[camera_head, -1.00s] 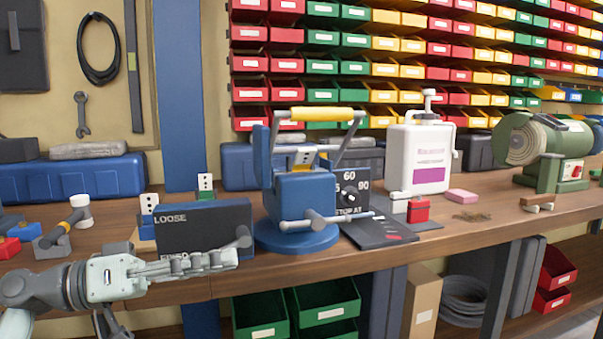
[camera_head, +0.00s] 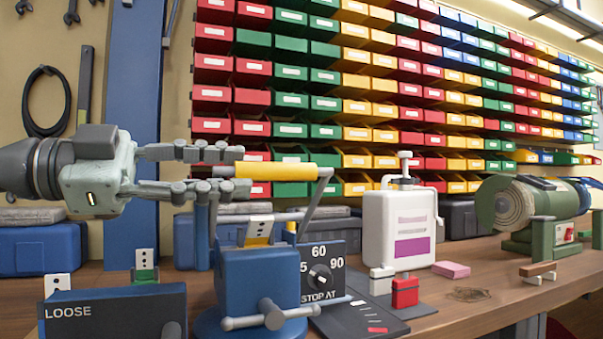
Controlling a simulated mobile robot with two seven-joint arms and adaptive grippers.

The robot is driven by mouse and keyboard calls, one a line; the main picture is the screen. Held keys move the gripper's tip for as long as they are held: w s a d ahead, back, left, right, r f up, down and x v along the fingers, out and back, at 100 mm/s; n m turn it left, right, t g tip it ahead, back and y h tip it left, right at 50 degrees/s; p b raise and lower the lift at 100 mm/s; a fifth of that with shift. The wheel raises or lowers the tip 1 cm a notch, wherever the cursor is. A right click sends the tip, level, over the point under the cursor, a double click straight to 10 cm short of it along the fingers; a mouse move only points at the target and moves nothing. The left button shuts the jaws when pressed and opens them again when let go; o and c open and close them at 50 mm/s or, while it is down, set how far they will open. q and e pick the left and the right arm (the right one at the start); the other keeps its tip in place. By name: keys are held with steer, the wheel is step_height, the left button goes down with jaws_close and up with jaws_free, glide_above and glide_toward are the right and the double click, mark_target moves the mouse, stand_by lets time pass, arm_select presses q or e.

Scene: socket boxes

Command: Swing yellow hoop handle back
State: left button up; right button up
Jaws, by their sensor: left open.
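The yellow hoop handle (camera_head: 276,171) is a yellow grip on grey side arms, raised above a blue device (camera_head: 258,287) on a round blue base. My left gripper (camera_head: 238,170) is open at the left end of the yellow grip. Its upper fingers lie above the grip's level and its lower fingers reach across near the grip's left end. I cannot tell whether they touch it. My right gripper is not in view.
A dark box marked LOOSE (camera_head: 112,316) stands at front left. A dial panel (camera_head: 320,275) is right of the blue device. A white canister (camera_head: 399,228) stands farther right, with a green machine (camera_head: 540,225) beyond. Coloured bins (camera_head: 300,77) fill the back wall.

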mark_target(314, 172)
arm_select(q)
steer(key=x, duration=0.7)
steer(key=shift+d, duration=0.2)
jaws_close()
